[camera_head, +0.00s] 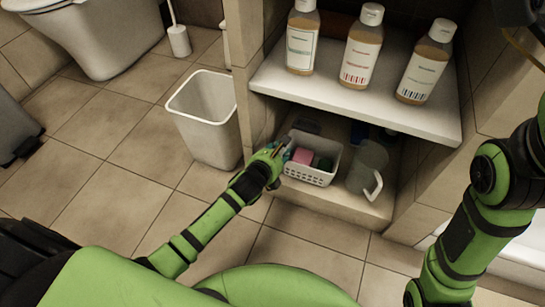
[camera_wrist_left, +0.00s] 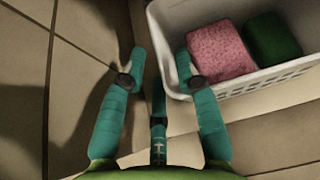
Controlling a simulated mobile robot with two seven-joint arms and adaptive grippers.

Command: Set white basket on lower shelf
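The white basket (camera_head: 312,172) sits on the lower shelf (camera_head: 335,201) of the cabinet, near its left wall. It holds a pink sponge (camera_wrist_left: 220,50), a green sponge (camera_wrist_left: 272,38) and other small items. My left gripper (camera_head: 280,153) is at the basket's left end. In the left wrist view my left gripper (camera_wrist_left: 160,68) has its teal fingers apart. The basket's left wall (camera_wrist_left: 158,35) lies between them, with one finger over the inside and the other outside. Contact with the wall cannot be told. My right gripper is not in view.
A grey pitcher (camera_head: 368,165) stands close to the basket's right. Several bottles (camera_head: 362,50) stand on the upper shelf (camera_head: 350,97) above. A white bin (camera_head: 207,120) stands on the floor left of the cabinet. Tiled floor in front is clear.

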